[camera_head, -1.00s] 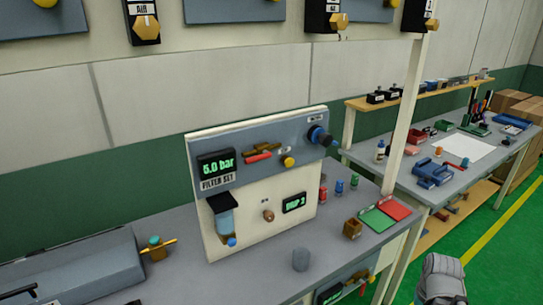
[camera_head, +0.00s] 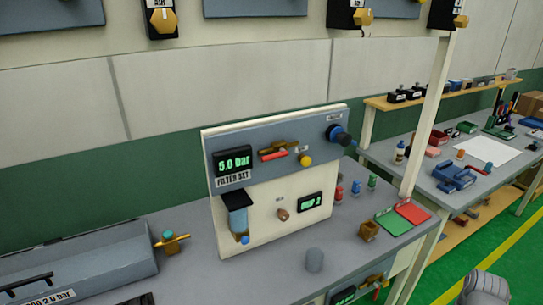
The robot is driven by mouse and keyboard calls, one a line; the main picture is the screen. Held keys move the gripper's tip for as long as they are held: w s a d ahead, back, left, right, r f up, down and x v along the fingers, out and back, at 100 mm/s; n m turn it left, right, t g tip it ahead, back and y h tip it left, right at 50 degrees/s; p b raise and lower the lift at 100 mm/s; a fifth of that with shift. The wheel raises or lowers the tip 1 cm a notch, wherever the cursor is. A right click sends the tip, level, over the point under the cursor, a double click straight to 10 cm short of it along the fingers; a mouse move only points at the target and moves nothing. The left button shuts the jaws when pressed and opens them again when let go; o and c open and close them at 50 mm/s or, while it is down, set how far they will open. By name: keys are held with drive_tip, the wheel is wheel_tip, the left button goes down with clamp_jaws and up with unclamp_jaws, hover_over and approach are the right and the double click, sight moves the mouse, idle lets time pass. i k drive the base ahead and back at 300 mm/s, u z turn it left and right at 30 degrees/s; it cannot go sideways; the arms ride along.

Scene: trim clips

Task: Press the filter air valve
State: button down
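The filter set panel (camera_head: 270,185) stands upright on the grey bench, with a lit green display (camera_head: 234,162) reading 5.0 bar above a FILTER SET label. A brass valve with a red lever (camera_head: 273,155) sits right of the display, and a yellow knob (camera_head: 304,160) is beside it. A dark blue knob (camera_head: 339,135) is at the panel's upper right. The small labels above these parts are too small to read, so I cannot tell which is the air valve. My gripper's fingers do not show; only a grey rounded part, probably of my arm, shows at the lower right, apart from the panel.
A grey case (camera_head: 85,268) and a brass valve (camera_head: 170,242) are left. A pale post (camera_head: 428,115) rises at the right.

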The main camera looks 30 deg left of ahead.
sight(283, 153)
drive_tip(key=u, duration=0.05)
drive_tip(key=k, duration=1.5)
drive_tip(key=u, duration=1.35)
drive_tip(key=i, duration=1)
